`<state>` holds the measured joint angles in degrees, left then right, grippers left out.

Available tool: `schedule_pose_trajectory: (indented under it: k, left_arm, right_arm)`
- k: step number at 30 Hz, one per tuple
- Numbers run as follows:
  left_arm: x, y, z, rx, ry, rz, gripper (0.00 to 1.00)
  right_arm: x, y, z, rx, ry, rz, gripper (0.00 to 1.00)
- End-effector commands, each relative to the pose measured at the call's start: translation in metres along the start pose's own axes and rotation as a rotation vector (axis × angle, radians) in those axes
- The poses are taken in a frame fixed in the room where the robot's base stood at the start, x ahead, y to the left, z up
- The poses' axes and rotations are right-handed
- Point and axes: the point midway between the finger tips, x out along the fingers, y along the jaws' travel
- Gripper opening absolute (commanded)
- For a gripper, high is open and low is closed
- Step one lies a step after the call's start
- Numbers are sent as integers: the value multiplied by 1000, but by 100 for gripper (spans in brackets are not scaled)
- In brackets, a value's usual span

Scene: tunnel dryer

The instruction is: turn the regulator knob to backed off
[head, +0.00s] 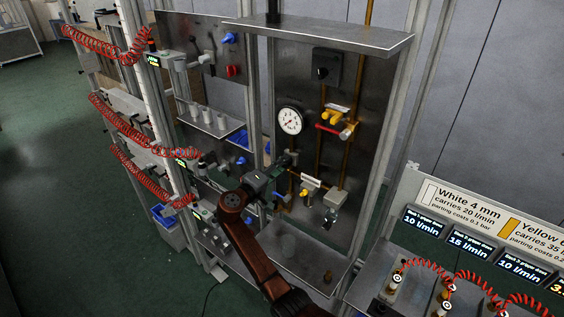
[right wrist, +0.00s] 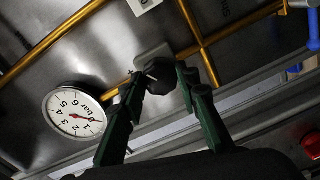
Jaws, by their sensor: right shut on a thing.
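The regulator knob (right wrist: 160,76) is dark and sits on the metal panel, between my right gripper's fingers in the right wrist view. In the head view the knob (head: 289,158) shows as a small dark part below the gauge, partly hidden by the gripper. My right gripper (right wrist: 161,88) is shut on the knob; in the head view the gripper (head: 279,170) reaches in from the lower left. The white round pressure gauge (head: 290,121) is above the knob; its red needle also shows in the right wrist view (right wrist: 76,115). My left gripper is not in view.
Copper pipes (head: 318,150) run over the panel. A red-handled valve (head: 328,128) is to the right of the gauge. A metal shelf (head: 300,255) is below. Red coiled hoses (head: 130,125) hang at left. A flow-reading board (head: 490,235) stands at right.

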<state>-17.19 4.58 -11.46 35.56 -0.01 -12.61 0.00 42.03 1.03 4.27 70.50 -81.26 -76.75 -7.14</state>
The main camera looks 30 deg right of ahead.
Motion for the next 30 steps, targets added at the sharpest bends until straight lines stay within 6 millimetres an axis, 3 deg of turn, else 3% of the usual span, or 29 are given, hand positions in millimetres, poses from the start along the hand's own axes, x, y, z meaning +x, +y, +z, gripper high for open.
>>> schedule_pose_trajectory:
  k: [30]
  left_arm:
    - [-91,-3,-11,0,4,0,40]
  right_arm:
    - [0,2,-2,-898,-18,-1,5]
